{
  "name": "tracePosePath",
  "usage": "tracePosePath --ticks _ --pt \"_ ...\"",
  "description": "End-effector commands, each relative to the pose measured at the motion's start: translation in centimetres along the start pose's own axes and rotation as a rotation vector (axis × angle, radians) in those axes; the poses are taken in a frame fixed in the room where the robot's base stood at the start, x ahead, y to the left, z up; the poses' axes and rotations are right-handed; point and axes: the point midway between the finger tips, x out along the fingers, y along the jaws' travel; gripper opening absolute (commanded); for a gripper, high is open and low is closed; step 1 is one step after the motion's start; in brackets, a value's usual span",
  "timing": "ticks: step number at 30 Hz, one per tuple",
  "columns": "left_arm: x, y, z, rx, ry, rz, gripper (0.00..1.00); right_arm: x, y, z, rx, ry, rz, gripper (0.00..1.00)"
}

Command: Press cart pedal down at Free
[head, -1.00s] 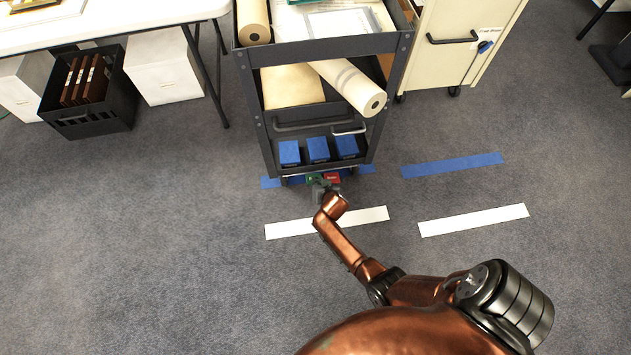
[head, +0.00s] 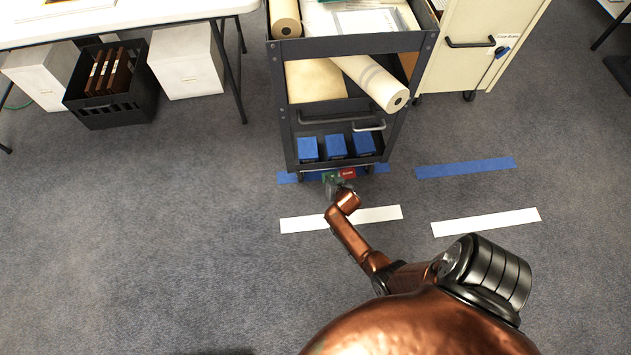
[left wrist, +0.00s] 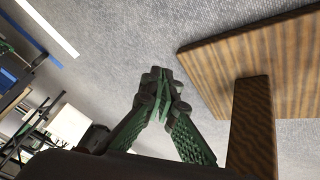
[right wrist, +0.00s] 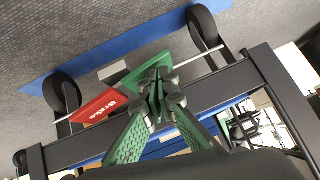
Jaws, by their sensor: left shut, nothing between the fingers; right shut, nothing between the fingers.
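The dark cart (head: 346,45) stands ahead of me, with its pedal pair low at its front edge. The red pedal (head: 348,173) reads "Brake"; it also shows in the right wrist view (right wrist: 98,108). The green pedal (right wrist: 130,73) sits beside it, partly hidden by my right gripper (right wrist: 158,92). That gripper is shut and empty, its fingertips over the green pedal's edge in the right wrist view; I cannot tell whether they touch. It also shows in the head view (head: 337,188). My left gripper (left wrist: 160,92) is shut and empty, away from the cart, outside the head view.
Blue floor tape (head: 465,167) and white floor strips (head: 485,222) mark the carpet. A cream cabinet (head: 480,40) stands right of the cart. A table (head: 120,22) with a black crate (head: 110,100) beneath is at left. A wooden board (left wrist: 240,60) is near my left gripper.

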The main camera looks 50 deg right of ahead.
Motion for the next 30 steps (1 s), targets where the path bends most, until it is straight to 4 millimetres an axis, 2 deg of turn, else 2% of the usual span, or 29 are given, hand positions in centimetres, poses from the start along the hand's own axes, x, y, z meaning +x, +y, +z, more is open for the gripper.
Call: tracePosePath --ticks 4,17,26,30 --pt "-0.1 0.1 -0.3 0.000 0.003 0.002 0.00 0.0 0.8 -0.2 0.006 0.003 0.007 0.00" --pt "-0.8 0.2 -0.3 0.012 -0.017 0.000 0.00 -0.5 0.2 -0.6 0.005 0.002 0.003 0.00" --pt "-6.2 -1.1 0.5 0.030 -0.187 -0.057 0.00 -3.1 -1.1 -3.3 0.009 0.007 0.001 0.00" --pt "-9.3 -1.9 1.2 0.031 -0.281 -0.094 0.00 -5.2 -1.6 -3.0 0.009 0.004 0.002 0.00"
